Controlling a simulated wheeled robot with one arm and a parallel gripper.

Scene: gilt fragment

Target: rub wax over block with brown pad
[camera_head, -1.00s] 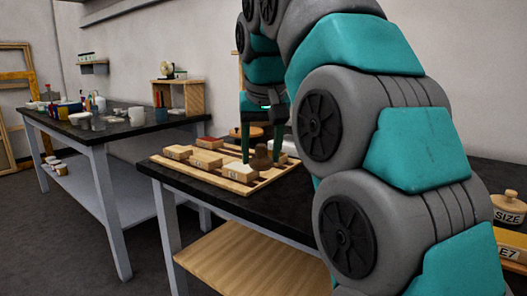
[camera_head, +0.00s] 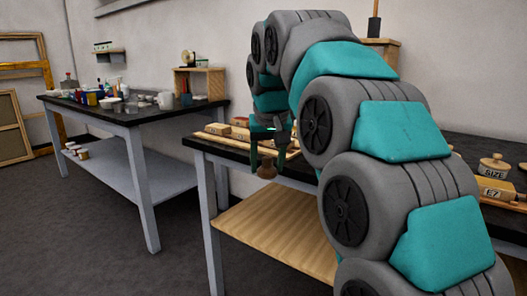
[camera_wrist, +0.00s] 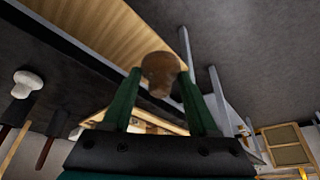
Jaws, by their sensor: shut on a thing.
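My gripper (camera_head: 268,156) has its green fingers closed on the brown pad (camera_head: 266,170), a dark brown knob-shaped piece. It hangs in front of the near edge of the dark worktop, clear of the tray. In the wrist view the brown pad (camera_wrist: 160,70) sits between the two fingertips (camera_wrist: 157,88), with the wooden lower shelf behind it. Several pale wooden blocks, including one at the left (camera_head: 217,129), lie in a wooden tray (camera_head: 205,136) on the worktop. My arm hides the tray's right part. I cannot tell which block bears wax.
A labelled block (camera_head: 497,190) and a lidded pot marked SIZE (camera_head: 494,166) stand at the right. A second dark-topped table (camera_head: 130,115) at the left holds pots and cups. Its near floor is clear. A white-headed tool (camera_wrist: 27,84) shows in the wrist view.

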